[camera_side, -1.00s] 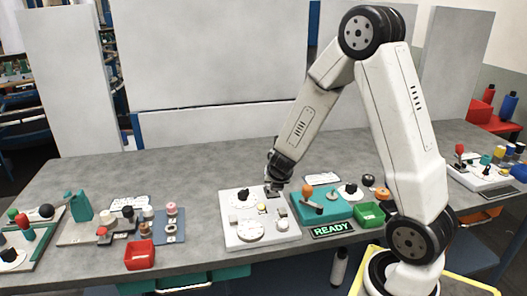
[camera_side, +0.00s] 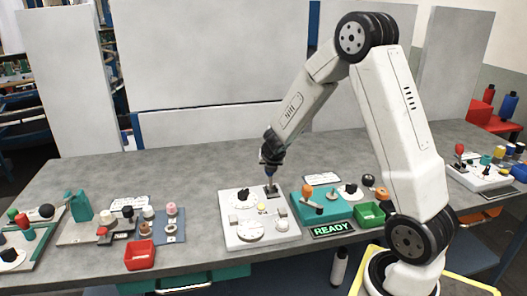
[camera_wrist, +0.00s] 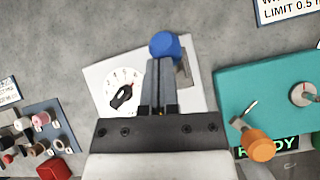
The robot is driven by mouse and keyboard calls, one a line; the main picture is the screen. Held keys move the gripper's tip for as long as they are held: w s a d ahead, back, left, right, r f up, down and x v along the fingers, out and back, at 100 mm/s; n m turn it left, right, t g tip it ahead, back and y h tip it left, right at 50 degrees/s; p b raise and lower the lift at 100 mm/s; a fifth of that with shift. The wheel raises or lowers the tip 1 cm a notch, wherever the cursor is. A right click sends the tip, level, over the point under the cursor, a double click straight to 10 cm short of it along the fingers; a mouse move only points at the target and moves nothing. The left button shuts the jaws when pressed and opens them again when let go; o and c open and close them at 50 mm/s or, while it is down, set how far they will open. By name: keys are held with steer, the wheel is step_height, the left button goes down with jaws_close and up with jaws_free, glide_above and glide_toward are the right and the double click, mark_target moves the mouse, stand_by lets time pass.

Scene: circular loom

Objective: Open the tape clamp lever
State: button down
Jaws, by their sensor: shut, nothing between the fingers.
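No label marks the tape clamp lever.
Right of the panel is a teal box (camera_side: 325,206) with an orange-handled lever (camera_wrist: 258,145). A green bin (camera_side: 370,215) and a READY sign (camera_side: 333,230) stand near it. A red bin (camera_side: 140,255) and small parts are at left. The grey table behind is mostly clear.

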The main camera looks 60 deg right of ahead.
steer(key=shift+w+d, duration=0.1)
steer(key=shift+d, duration=0.3)
steer(key=shift+a+r, duration=0.1)
steer(key=shift+a, duration=0.05)
stand_by(0.4)
step_height(320, 180, up, 11)
steer(key=a, duration=0.2)
steer(key=shift+r, duration=0.15)
stand_by(1.1)
steer(key=shift+a, duration=0.1)
